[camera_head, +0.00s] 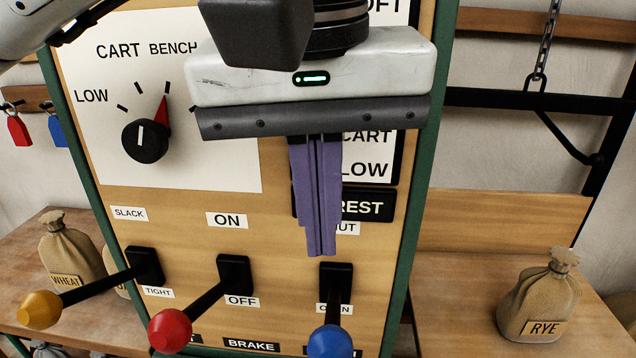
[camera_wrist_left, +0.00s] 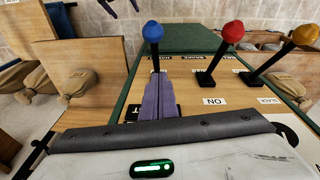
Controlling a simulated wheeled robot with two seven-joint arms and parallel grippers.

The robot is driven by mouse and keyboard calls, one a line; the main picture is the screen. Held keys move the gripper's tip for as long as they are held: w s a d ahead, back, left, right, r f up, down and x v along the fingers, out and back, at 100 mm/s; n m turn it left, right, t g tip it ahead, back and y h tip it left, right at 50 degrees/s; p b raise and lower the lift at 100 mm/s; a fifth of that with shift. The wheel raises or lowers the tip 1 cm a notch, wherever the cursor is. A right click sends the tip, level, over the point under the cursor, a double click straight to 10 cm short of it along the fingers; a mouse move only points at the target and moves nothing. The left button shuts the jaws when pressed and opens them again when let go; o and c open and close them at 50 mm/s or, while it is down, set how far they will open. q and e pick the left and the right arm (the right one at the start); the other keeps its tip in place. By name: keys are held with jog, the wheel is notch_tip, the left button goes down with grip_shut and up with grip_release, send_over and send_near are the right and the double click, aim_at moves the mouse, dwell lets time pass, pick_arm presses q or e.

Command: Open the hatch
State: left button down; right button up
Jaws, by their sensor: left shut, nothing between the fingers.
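The blue-knobbed lever (camera_head: 330,341) comes out of a black slot plate (camera_head: 337,272) at the lower right of the wooden panel. It slants down and outward, its shaft crossing the OPEN label (camera_head: 322,308). A partly hidden label ending in UT sits above the slot. My left gripper (camera_head: 321,252) points down in front of the panel, its purple fingers shut together and empty. The fingertips are just above the slot plate in the head view, apart from the blue knob. The wrist view shows the fingers near the lever's base, with the blue knob (camera_wrist_left: 153,31) beyond. My right gripper is not in view.
A red-knobbed lever (camera_head: 170,330) with ON and OFF labels and a yellow-knobbed lever (camera_head: 40,309) with SLACK and TIGHT labels stick out to the left. A dial (camera_head: 145,141) is above. Sacks stand on side benches, including the rye sack (camera_head: 541,300).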

aim_at(333, 311)
pick_arm(q)
jog(key=f, duration=0.1)
jog(key=s+f, duration=0.2)
jog(key=shift+s+d+f, duration=0.15)
jog(key=shift+d+f, duration=0.1)
jog(key=shift+f, duration=0.15)
jog(key=shift+s+f, duration=0.25)
jog(key=shift+s, duration=0.2)
